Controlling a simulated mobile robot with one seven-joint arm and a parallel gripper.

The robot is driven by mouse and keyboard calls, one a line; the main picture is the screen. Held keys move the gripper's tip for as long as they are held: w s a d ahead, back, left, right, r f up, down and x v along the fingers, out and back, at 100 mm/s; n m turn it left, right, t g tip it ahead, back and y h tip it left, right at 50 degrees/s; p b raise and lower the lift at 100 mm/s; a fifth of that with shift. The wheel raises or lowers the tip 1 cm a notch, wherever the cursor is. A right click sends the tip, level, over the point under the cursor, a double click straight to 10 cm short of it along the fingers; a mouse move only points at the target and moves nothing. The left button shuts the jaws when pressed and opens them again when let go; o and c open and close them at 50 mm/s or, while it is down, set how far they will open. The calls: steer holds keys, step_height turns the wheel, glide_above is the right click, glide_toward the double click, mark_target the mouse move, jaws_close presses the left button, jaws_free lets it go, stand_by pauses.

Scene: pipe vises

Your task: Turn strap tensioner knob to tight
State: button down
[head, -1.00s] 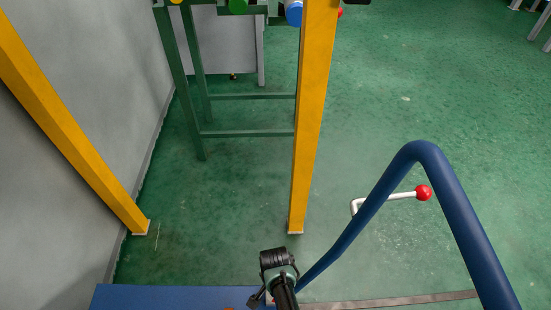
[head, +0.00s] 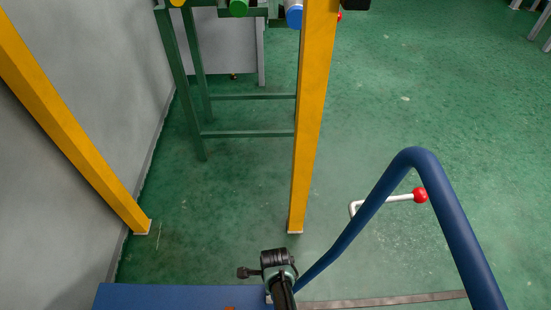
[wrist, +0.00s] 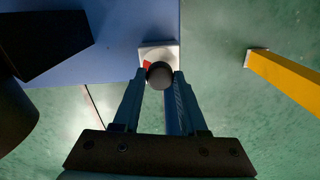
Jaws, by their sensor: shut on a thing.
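In the wrist view a dark round knob (wrist: 159,75) sits between the two fingertips. Behind it is a small white plate (wrist: 157,50) with a red mark showing at the knob's left side. The plate is at the edge of a blue surface (wrist: 205,130)-free area of green floor. My gripper (wrist: 160,80) is shut on the knob. In the head view my black wrist shows at the bottom middle, and the fingers and knob are hidden there.
A blue bent tube (head: 440,190) rises at right, with a red-ball lever (head: 420,195) by it. A yellow post (head: 312,130) stands in the middle and another (head: 70,120) leans in view at left. A green stand (head: 250,133) is behind. Open green floor lies at right.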

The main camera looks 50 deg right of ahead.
steer(key=m, duration=0.5)
steer(key=shift+m, duration=0.3)
steer(key=shift+s+m+p, duration=0.1)
steer(key=shift+m+p, duration=0.2)
steer(key=shift+m, duration=1.8)
steer(key=shift+c, duration=2.2)
jaws_free()
step_height(320, 180, up, 13)
steer(key=p, duration=0.8)
steer(key=shift+p, duration=0.3)
